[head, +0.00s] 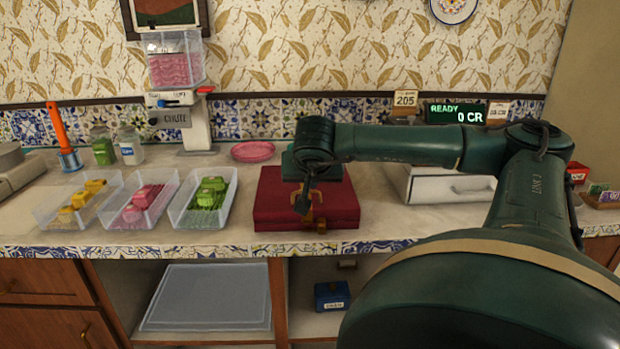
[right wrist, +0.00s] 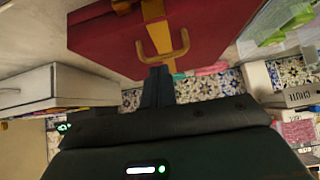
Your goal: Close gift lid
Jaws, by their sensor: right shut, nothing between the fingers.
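The gift box is a dark red case (head: 345,208) on the counter near its front edge, with gold trim and a gold handle. Its lid lies down flat in the head view; I cannot tell whether it is fully closed. In the right wrist view the red case (right wrist: 100,40) fills the top, with its gold handle (right wrist: 182,50). My right gripper (head: 303,205) points down at the case's front, hiding part of its top. Its shut, empty fingers (right wrist: 158,72) are close to the handle; contact is unclear. My left gripper is not in view.
Clear trays (head: 222,222) of yellow, pink and green pieces stand left of the case. A pink dish (head: 252,152) is behind it. A white drawer box (head: 450,187) stands to the right. Below are open shelves with a blue box (head: 331,297).

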